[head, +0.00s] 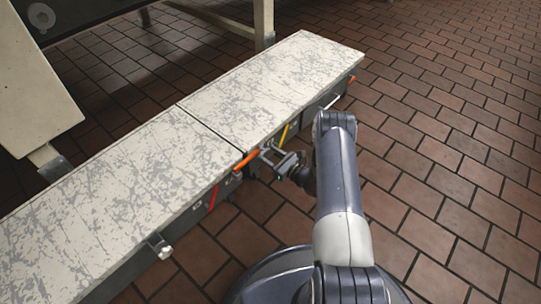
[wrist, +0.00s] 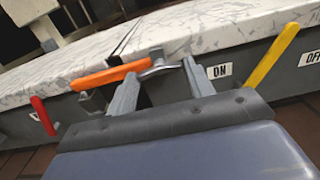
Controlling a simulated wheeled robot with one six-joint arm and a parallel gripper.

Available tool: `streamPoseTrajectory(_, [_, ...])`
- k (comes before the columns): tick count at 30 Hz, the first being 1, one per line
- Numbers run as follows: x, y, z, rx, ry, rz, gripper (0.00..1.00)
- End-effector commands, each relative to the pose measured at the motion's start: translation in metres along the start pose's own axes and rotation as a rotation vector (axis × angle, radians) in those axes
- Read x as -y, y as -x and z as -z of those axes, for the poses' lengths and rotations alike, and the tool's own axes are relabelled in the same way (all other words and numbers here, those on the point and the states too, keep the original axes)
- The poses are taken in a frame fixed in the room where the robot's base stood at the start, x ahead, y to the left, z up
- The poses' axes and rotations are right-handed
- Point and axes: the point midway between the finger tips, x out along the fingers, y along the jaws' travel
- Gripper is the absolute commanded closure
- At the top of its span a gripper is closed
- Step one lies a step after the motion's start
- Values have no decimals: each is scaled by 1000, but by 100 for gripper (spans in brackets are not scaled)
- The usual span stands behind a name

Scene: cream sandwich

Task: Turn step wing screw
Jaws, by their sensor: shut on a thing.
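The step (head: 100,185) is a long, scuffed white board with grey sides and a seam across it. At its front side, near the seam, is the wing screw with an orange handle (head: 246,158). In the wrist view its orange handle (wrist: 108,76) runs left from a bright metal hub (wrist: 160,66). My gripper (head: 278,156) is at the step's side, and in the wrist view my gripper (wrist: 160,72) has its fingers on either side of the metal hub. The hub's contact with the fingers is partly hidden.
A yellow lever (wrist: 271,55) stands right of my gripper by an ON label (wrist: 219,72), and a red lever (wrist: 43,115) is at left. A metal latch (head: 158,245) sticks out of the step's near side. Open brick-tiled floor (head: 440,150) lies right.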

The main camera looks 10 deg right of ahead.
Motion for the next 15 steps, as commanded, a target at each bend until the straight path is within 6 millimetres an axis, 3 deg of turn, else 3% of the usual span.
streamPoseTrajectory(6, [-1, 0, 0, 0, -1, -1, 73])
streamPoseTrajectory(15, [0, 0, 1, 0, 46, -2, 73])
